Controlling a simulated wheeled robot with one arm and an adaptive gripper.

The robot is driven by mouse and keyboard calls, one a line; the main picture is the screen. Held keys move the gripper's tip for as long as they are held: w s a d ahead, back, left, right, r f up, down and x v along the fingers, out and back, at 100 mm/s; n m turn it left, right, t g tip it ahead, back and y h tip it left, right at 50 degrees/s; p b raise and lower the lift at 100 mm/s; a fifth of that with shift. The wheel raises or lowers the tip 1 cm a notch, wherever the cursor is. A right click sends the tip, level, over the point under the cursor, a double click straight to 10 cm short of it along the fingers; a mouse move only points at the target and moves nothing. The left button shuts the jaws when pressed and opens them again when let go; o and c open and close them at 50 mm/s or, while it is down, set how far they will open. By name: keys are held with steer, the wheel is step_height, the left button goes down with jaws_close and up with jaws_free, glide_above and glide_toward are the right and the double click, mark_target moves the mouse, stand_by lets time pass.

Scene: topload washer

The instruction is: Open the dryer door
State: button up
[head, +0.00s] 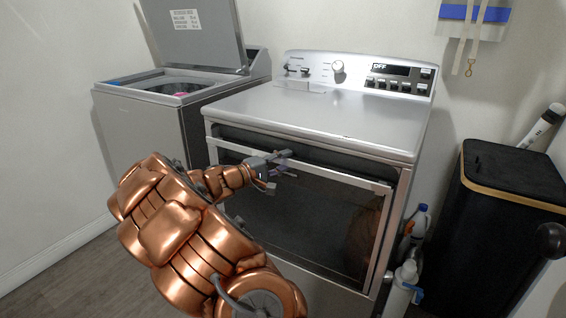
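The dryer (330,119) stands in the middle of the head view, to the right of the washer. Its front door (320,225) has a dark window and a light metal frame. A dark gap shows between the door's top edge (345,178) and the dryer body, so the door looks slightly tilted open at the top. My copper arm reaches in from the lower left. My gripper (285,165) is at the door's top edge, near its middle. Its fingers look spread apart, with no object visible between them. Whether they touch the door is unclear.
The topload washer (150,125) at the left has its lid (195,35) up. A black hamper (500,215) with a wooden rim stands to the right. Bottles (403,285) stand on the floor between dryer and hamper. Floor shows at the lower left.

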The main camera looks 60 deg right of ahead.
jaws_close()
